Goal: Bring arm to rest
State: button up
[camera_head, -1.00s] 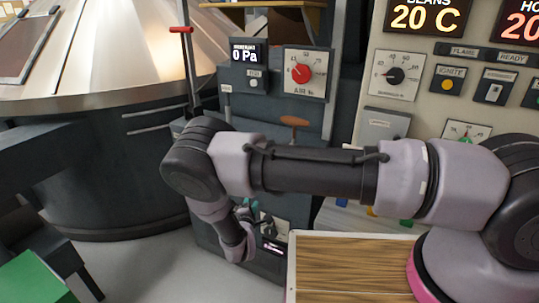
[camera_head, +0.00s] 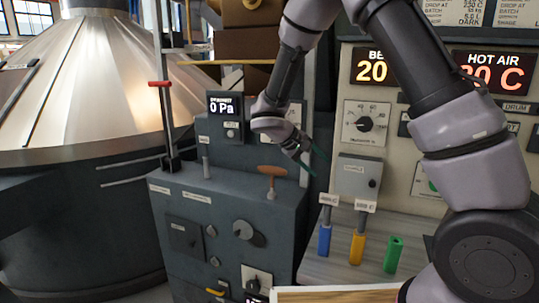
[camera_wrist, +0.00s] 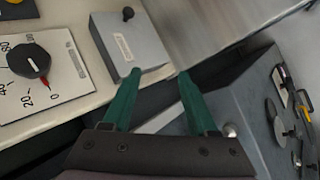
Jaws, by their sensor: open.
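My gripper (camera_head: 311,166) is at the end of my raised arm, in front of the gap between the dark grey cabinet and the beige control panel in the head view. In the wrist view its two green fingers (camera_wrist: 160,82) stand apart with nothing between them. My arm is bent, with its elbow high and the forearm hanging down to the left.
The dark cabinet (camera_head: 210,215) carries a brown T-handle (camera_head: 272,172) and a 0 Pa display (camera_head: 222,106). The beige panel has a grey box (camera_head: 356,178) and a dial (camera_head: 365,124). Blue (camera_head: 324,241), yellow (camera_head: 357,248) and green (camera_head: 393,254) handles stand below. A large metal drum (camera_head: 80,100) is left.

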jog(key=s+d+r+m+t+y, duration=0.1)
jog(key=s+d+r+m+y, duration=0.3)
jog(key=s+r, duration=0.7)
jog(key=s+d+r+m+t+y, duration=0.2)
jog(key=s+d+r+m+y, duration=0.2)
jog(key=s+r, duration=0.7)
jog(key=shift+s+d+r+m+y, duration=0.3)
jog(key=shift+d+r+y, duration=0.2)
jog(key=shift+d+y, duration=0.7)
